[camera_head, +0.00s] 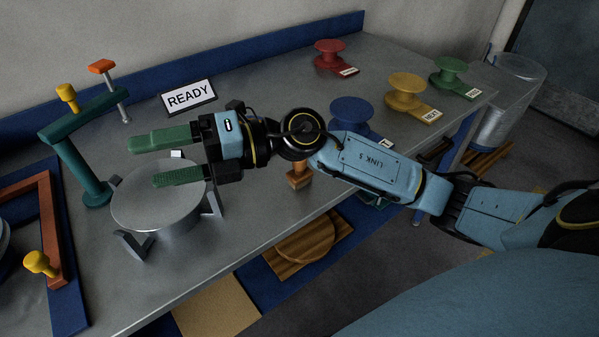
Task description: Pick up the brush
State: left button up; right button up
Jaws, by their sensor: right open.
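My right gripper (143,162) reaches in from the right with its two green fingers apart and nothing between them. It is over the round grey metal turntable (160,212), which has several metal brackets around its rim. I cannot make out a clear brush. A small orange-brown block-like thing (299,178) shows below my right wrist near the table's front edge, partly hidden by my arm; I cannot tell what it is. My left gripper is not in view.
A teal post with an arm (85,170) stands left of the turntable, an orange-topped metal pin (102,68) behind it. A READY sign (188,97) stands at the back. Red (328,56), yellow (407,92), green (449,75) and blue (352,115) spools stand right. Bare grey tabletop (265,85) lies between.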

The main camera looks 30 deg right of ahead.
jog(key=w+d+f+n+g+h, duration=0.1)
jog(key=d+f+n+g+h, duration=0.1)
jog(key=d+f+n+h, duration=0.3)
jog(key=m+h, duration=0.3)
jog(key=h, duration=1)
send_over(299, 168)
jog(key=f, duration=0.1)
jog(key=d+f, duration=0.1)
jog(key=f, duration=0.1)
jog(key=shift+f, duration=0.3)
jog(key=f, duration=0.4)
jog(key=w+f, duration=0.1)
jog(key=f, duration=0.1)
jog(key=shift+f, duration=0.4)
jog(key=shift+w+f, duration=0.15)
jog(key=shift+f, duration=1.4)
jog(key=shift+w+f, duration=0.15)
jog(key=shift+f, duration=1.4)
jog(key=c, duration=1.1)
jog(key=shift+r, duration=0.1)
